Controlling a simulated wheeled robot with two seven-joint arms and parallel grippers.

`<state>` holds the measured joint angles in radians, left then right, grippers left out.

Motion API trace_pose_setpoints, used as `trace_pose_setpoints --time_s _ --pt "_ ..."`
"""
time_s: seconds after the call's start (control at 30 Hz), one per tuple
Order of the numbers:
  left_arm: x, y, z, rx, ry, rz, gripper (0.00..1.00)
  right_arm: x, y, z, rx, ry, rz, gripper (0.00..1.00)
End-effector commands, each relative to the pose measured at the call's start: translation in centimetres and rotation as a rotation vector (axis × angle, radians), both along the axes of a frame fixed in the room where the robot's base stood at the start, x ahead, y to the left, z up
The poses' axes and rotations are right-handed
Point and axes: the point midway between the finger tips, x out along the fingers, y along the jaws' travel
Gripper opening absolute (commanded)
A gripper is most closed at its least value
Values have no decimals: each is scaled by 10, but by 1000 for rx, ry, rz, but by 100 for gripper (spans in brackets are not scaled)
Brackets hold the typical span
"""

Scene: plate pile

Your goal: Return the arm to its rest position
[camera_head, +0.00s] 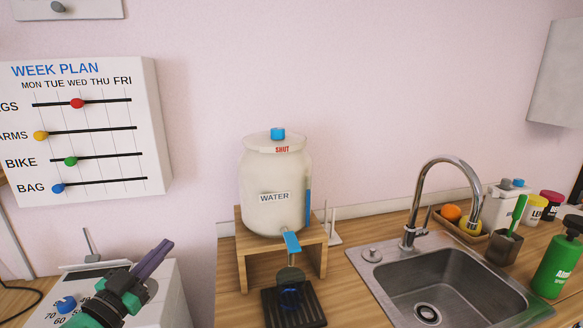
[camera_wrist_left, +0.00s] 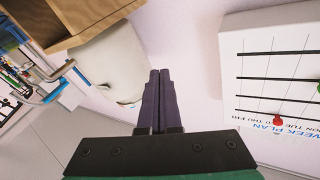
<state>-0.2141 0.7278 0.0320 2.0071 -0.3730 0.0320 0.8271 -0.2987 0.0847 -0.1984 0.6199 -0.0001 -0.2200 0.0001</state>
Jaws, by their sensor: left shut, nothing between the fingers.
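My left gripper (camera_head: 155,256) comes in at the lower left of the head view, in front of a white box with a blue knob. Its dark purple fingers are shut together with nothing between them. In the left wrist view the closed fingers (camera_wrist_left: 159,88) point toward the pink wall, apart from the things around them. My right gripper is in neither view.
A white water jar (camera_head: 270,190) stands on a wooden stand (camera_head: 284,247), with a black drip tray (camera_head: 293,307) below its blue tap. A week plan board (camera_head: 90,130) hangs at the left. A sink (camera_head: 440,290) and green bottle (camera_head: 558,262) are at the right.

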Motion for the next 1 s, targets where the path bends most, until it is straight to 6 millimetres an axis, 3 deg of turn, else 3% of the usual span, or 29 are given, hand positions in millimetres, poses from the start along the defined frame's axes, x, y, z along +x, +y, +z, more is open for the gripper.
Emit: trace_pose_setpoints --time_s 0.07,0.2,0.3,0.5,0.7,1.0 --pt "-8 14 -53 -47 166 188 0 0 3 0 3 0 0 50" --pt "-53 21 -150 -41 558 402 0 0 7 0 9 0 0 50" --pt "-92 12 -195 -13 785 440 0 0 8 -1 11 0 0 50" --pt "-164 -16 -247 41 1138 400 0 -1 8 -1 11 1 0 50" --pt "-232 -48 -269 92 1416 279 0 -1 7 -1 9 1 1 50" --pt "-223 -50 -379 115 1470 277 0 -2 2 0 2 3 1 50"
